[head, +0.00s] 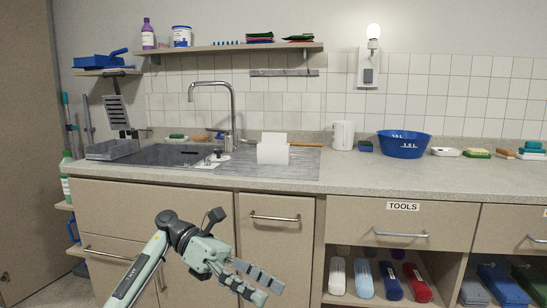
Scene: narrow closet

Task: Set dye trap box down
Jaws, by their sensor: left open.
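A white box (272,154) with a paler upright part at its back stands on the grey drainboard beside the sink. It looks like the dye trap box, but no label can be read. My left gripper (262,284) is open and empty, low in front of the cabinet doors, below the counter edge. It is well apart from the white box. My right gripper is not in view.
The sink (165,156) with its tap (232,115) lies left of the box. A white jug (343,135) and a blue basin (404,144) stand to the right. The counter front (350,175) is clear. Cabinet handles (275,217) stick out near my left gripper.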

